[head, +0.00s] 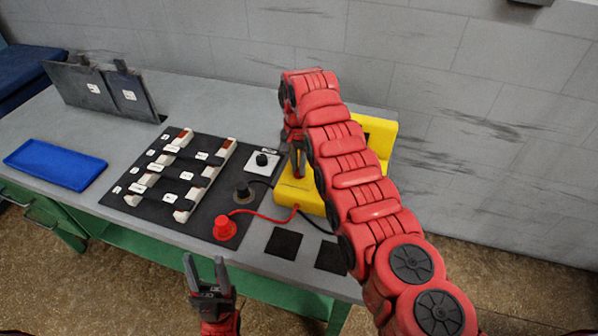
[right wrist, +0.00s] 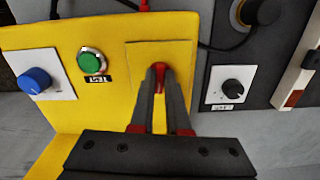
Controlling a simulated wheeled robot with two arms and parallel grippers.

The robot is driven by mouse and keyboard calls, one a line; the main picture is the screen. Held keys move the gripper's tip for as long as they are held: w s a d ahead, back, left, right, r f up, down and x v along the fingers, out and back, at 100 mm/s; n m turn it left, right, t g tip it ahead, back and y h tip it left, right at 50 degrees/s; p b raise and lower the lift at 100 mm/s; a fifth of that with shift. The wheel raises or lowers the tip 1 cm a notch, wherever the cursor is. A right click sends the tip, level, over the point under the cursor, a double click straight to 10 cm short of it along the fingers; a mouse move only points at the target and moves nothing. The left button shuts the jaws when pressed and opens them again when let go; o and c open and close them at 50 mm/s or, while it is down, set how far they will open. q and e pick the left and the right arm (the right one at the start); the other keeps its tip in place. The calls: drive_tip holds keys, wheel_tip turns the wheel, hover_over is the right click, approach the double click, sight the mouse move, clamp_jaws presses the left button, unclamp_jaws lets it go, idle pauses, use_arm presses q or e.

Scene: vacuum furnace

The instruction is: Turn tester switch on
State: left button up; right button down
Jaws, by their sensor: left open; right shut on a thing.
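The yellow tester (head: 384,128) stands on the bench at centre right, partly hidden by my right arm; its panel (right wrist: 105,28) fills much of the right wrist view. There, the tips of my right gripper (right wrist: 160,82) meet around the small red tester switch (right wrist: 159,67) on a raised yellow plate. The fingers cover most of the switch, so I cannot tell its position. In the head view the right gripper (head: 298,162) is at the tester's left side. My left gripper (head: 205,263) is open and empty, in front of the bench edge.
On the panel are a green button (right wrist: 91,61) and a blue knob (right wrist: 35,80). A black dial (head: 262,159), a red plug (head: 224,228) with its cable, and a black board (head: 120,199) with white strips lie left of the tester. A blue tray (head: 58,163) is further left.

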sight(298, 170)
drive_tip(key=m+b, duration=0.2)
drive_tip(key=m, duration=0.1)
drive_tip(key=shift+f, duration=0.15)
drive_tip(key=shift+m+b, duration=0.45)
drive_tip(key=shift+m, duration=0.35)
drive_tip(key=shift+r, duration=0.2)
drive_tip(key=c, duration=0.9)
unclamp_jaws()
drive_tip(key=shift+r, duration=0.1)
drive_tip(key=shift+w+r+p, duration=0.1)
drive_tip(key=shift+r+p, duration=0.25)
drive_tip(key=shift+r, duration=0.3)
wheel_tip(298, 170, up, 16)
drive_tip(key=p, duration=1.5)
